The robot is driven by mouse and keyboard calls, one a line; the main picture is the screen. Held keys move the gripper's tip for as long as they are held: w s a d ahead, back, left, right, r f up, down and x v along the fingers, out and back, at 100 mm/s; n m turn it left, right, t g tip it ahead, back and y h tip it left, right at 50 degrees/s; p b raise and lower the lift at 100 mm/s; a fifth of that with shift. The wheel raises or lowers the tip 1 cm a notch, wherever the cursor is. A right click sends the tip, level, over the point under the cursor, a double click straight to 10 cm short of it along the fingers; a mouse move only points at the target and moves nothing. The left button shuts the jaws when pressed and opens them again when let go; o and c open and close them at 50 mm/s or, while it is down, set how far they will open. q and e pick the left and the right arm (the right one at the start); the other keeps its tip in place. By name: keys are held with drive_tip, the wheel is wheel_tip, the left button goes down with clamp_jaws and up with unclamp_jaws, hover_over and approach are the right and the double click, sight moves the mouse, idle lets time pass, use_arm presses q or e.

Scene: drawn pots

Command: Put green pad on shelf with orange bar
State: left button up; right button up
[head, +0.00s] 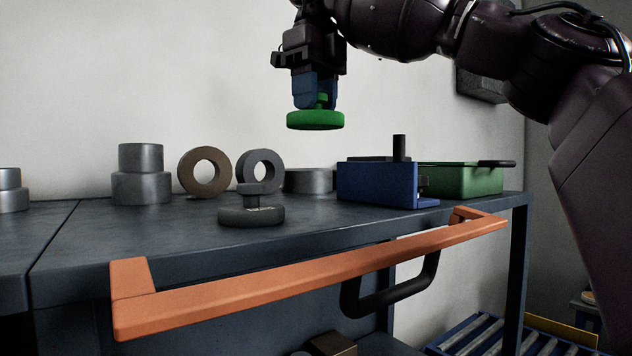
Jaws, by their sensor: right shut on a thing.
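The green pad (315,120) is a round disc with a small knob on top. My right gripper (318,97) comes in from the upper right and is shut on the knob of the green pad. It holds the pad in the air above the dark shelf top (330,216). An orange bar (310,275) runs along the front edge of that shelf. My left gripper does not show.
A dark round pad (251,212) stands near the shelf's front. Behind are stepped grey cylinders (141,176), a brown ring (205,172), a grey ring (259,170) and a low grey cylinder (308,181). A blue box (375,184) and green box (466,180) stand right.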

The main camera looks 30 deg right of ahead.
drive_tip(key=shift+f, duration=6.4)
drive_tip(key=shift+f, duration=0.15)
drive_tip(key=o, duration=1)
drive_tip(key=shift+r, duration=6.15)
